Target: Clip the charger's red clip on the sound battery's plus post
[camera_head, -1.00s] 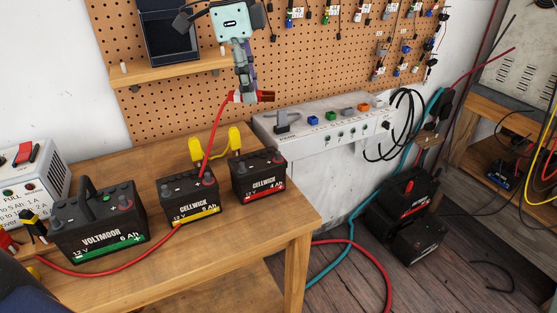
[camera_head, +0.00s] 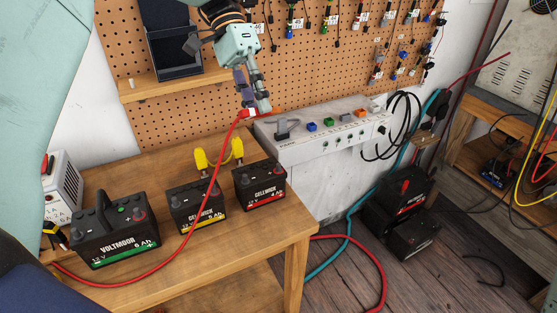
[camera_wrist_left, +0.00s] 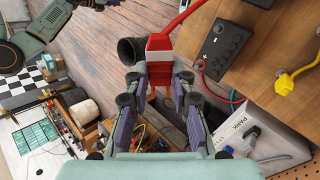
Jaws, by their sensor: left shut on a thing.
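My left gripper (camera_head: 254,98) is shut on the charger's red clip (camera_head: 247,114) and holds it in the air, beyond the right battery. The red clip also shows between the fingers in the left wrist view (camera_wrist_left: 160,60). Three black batteries stand in a row: the green-striped Voltmoor (camera_head: 112,232), the yellow-striped Gelwick (camera_head: 196,206) and the red-striped Gelwick (camera_head: 259,185). Each has a reddish post at its right. A battery top with plus and minus marks (camera_wrist_left: 222,52) lies right of the clip in the wrist view. I cannot tell which battery is sound. My right gripper is not in view.
The white charger (camera_head: 62,188) and a black-and-yellow clip (camera_head: 51,236) are at the left. Yellow clips (camera_head: 201,160) stand behind the middle battery. The red cable (camera_head: 205,205) crosses before it. A white bench unit (camera_head: 320,133) is at the right. The wooden table's (camera_head: 250,233) front right is clear.

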